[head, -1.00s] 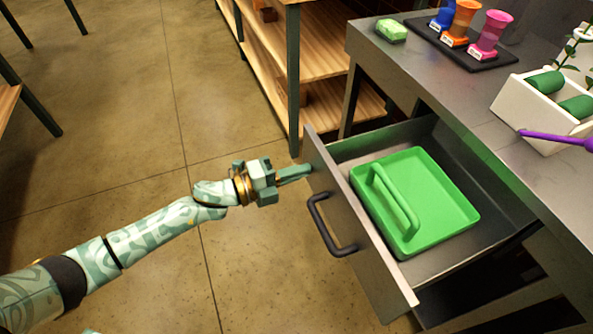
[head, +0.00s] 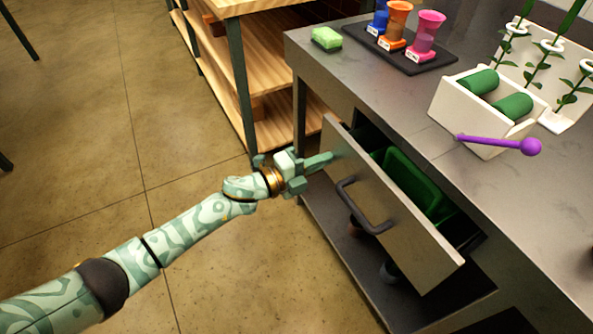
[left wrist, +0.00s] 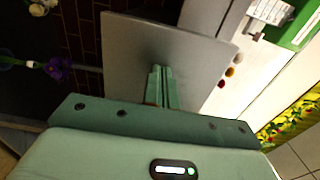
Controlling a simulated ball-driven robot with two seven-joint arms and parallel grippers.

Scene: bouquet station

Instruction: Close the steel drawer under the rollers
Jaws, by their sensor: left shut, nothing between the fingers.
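The steel drawer (head: 421,233) sits under the steel counter, partly open. Its front panel has a dark bar handle (head: 362,212). A green tray (head: 415,185) with a handle lies inside, partly hidden by the panel and the counter. My left gripper (head: 322,160) is shut and empty, its fingertips at the left part of the drawer front, above and left of the handle. In the left wrist view the shut fingers (left wrist: 161,86) point at the grey drawer front (left wrist: 196,47); they look to touch it or nearly so. My right gripper is not in view.
A wooden shelf (head: 270,62) stands at left. The floor left of the drawer is clear.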

